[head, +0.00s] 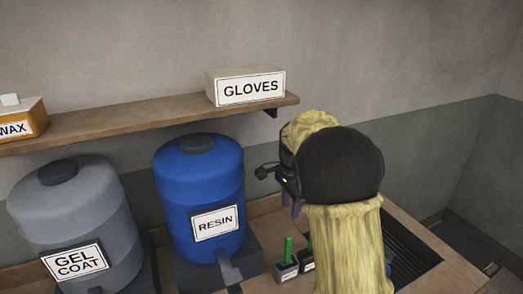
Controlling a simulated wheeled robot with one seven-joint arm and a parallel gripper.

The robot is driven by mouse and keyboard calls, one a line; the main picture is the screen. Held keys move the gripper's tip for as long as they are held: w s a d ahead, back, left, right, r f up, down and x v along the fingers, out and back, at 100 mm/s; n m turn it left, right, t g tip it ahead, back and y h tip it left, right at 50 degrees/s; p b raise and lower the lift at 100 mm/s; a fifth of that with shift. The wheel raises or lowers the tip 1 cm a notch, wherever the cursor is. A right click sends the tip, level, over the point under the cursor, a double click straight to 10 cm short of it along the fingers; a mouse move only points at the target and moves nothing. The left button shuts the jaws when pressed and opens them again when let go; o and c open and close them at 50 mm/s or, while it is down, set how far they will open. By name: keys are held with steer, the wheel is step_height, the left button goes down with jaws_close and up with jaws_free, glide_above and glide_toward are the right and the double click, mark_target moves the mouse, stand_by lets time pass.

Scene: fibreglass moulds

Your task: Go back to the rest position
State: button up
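My arm comes up from the bottom right, with a pale yellow sleeve and a large black joint. My gripper (291,203) is at the left side of that joint, above the bench and right of the blue resin drum (190,170). Only small dark and purple parts of it show; the arm hides the rest. I cannot tell whether it is open or shut, or whether it holds anything.
A grey gel coat drum (75,215) stands at left. The wooden shelf (150,118) holds a gloves box (230,88) and an orange wax box (22,122). Small pots (286,271) with green sticks and a dark recess (410,250) are on the bench (440,265).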

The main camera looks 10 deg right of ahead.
steer(key=s+f+n+t, duration=0.1)
steer(key=s+f+n, duration=0.2)
steer(key=s+n, duration=0.4)
steer(key=s+f+n+t, duration=0.1)
steer(key=s+f+n, duration=0.3)
steer(key=s, duration=0.9)
steer(key=n, duration=0.3)
steer(key=shift+s+d+t, duration=0.15)
steer(key=shift+s+t, duration=0.15)
steer(key=shift+s, duration=0.1)
